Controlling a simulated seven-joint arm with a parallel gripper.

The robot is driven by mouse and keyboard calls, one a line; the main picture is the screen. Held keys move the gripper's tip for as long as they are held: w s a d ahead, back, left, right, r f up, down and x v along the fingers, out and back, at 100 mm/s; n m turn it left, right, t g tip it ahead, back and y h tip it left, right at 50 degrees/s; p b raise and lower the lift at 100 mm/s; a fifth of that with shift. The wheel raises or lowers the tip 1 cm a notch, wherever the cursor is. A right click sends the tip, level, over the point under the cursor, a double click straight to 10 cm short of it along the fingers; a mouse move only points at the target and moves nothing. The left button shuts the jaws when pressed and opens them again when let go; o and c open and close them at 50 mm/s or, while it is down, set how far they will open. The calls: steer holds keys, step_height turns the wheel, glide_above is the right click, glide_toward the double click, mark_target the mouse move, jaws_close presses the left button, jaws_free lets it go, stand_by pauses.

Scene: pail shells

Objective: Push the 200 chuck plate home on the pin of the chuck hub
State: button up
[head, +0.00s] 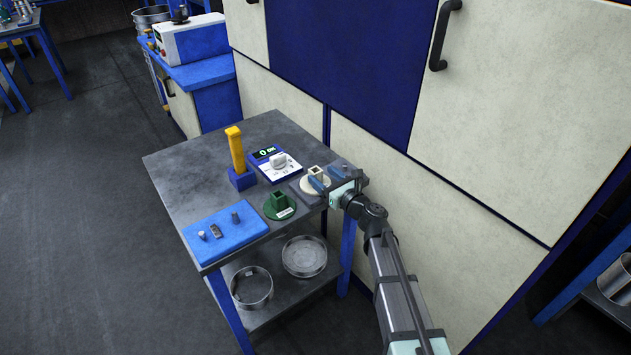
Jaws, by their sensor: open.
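A cream round plate (309,189) with a square boss on top sits at the right edge of the table, over a grey base that I take for the chuck hub. My gripper (326,178) is open, its blue fingers at the boss of the cream plate; I cannot tell whether they touch it. A green round plate (270,212) with a square boss and a white label lies to its left; the label is too small to read. I cannot tell which plate is the 200 one. The pin is not visible, and the seating of the cream plate cannot be made out.
A blue-white device (266,152) with a dial and green display stands behind the plates. A yellow handle (235,148) stands upright in a blue holder. A blue mat (206,237) carries small metal parts. Round metal pans (304,243) lie on the lower shelf. Cabinets close off the back.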

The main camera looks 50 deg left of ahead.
mark_target(319, 175)
steer(key=a, duration=0.4)
steer(key=shift+s+a+f, duration=0.1)
steer(key=shift+s+f, duration=0.05)
steer(key=shift+s, duration=0.05)
steer(key=shift+c, duration=0.2)
jaws_close()
